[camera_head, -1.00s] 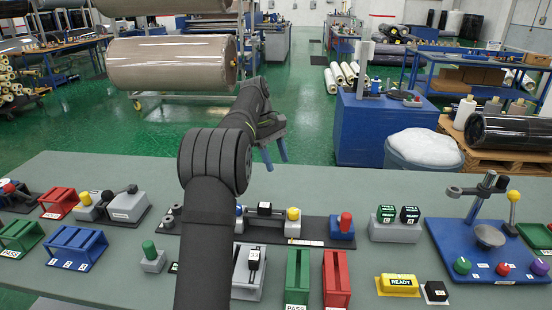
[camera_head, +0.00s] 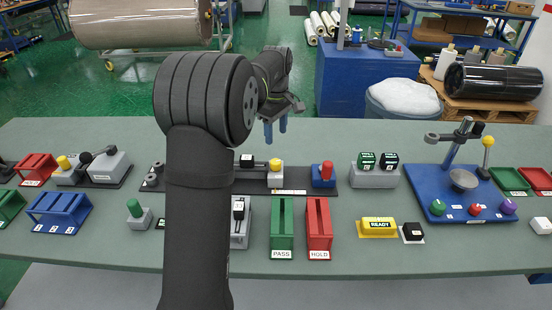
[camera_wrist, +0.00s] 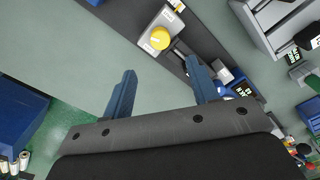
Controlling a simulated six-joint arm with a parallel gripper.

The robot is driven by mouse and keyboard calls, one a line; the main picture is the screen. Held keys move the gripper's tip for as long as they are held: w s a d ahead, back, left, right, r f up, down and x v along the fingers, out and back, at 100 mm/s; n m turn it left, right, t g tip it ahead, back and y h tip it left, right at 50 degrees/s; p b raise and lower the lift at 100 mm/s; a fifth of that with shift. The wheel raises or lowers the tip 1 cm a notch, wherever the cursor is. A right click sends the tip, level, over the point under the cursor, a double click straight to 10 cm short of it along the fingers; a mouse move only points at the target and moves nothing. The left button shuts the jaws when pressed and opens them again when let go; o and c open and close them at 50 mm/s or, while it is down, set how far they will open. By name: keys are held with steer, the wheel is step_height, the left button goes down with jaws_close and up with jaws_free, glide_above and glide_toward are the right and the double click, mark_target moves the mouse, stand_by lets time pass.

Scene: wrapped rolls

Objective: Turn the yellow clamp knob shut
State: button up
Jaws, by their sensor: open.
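A yellow knob (camera_head: 275,164) sits on a grey block (camera_head: 275,179) on a dark base plate (camera_head: 298,177) in the middle of the table. The knob also shows in the wrist view (camera_wrist: 160,38), beyond and between my fingertips. My gripper (camera_head: 276,127) is open and empty, with blue fingers pointing down. It hangs above the table, apart from the knob. In the wrist view my two fingers (camera_wrist: 160,75) are spread wide. Another yellow knob (camera_head: 64,162) stands on a grey device at the left. My arm hides part of the base plate's left side.
A red knob on a blue block (camera_head: 323,175) stands right of the yellow knob. Green (camera_head: 282,225) and red (camera_head: 318,225) holders stand in front. A grey block with two dark-green-labelled buttons (camera_head: 375,170) is at right. Bare table lies behind the base plate.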

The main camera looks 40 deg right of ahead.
mark_target(276, 162)
step_height(276, 162, down, 11)
steer(key=shift+r, duration=0.1)
stand_by(0.3)
steer(key=c, duration=1)
